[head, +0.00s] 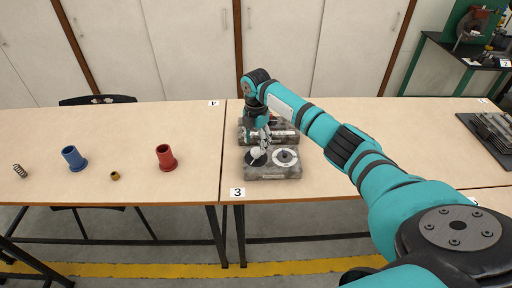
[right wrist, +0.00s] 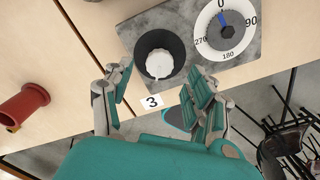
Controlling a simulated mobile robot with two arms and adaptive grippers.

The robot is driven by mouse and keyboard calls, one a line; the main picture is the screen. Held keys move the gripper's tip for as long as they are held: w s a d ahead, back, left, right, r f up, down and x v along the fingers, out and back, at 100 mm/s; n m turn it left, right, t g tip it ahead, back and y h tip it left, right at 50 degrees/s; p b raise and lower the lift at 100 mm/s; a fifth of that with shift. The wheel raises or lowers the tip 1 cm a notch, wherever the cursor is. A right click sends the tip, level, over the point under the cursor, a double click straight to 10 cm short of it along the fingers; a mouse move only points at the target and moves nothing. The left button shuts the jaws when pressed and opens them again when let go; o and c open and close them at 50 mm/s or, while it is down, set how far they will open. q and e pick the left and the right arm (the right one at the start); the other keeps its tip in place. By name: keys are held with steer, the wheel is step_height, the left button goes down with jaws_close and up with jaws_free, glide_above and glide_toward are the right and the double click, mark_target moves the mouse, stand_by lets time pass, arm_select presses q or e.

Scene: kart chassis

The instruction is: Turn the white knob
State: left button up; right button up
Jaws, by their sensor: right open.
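The white knob (right wrist: 159,64) sits in the middle of a round black dial (right wrist: 146,44) on a grey mottled panel (right wrist: 268,42). In the head view the knob (head: 256,153) is small and partly covered by the fingers. My right gripper (head: 262,143) comes down over the panel from above. In the right wrist view its fingers (right wrist: 160,84) are spread wide, one on each side of the knob's line, with the knob just beyond the tips. It holds nothing; I see no contact with the knob. My left gripper is not in view.
Right of the knob is a white dial (right wrist: 225,35) marked 0, 90, 180 and 270, its blue mark near 0. A red bushing (head: 166,158) and blue bushing (head: 74,158) stand left.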

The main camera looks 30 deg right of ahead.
mark_target(256, 150)
steer(key=shift+f, duration=1.8)
steer(key=c, duration=1.1)
steer(key=shift+c, duration=0.2)
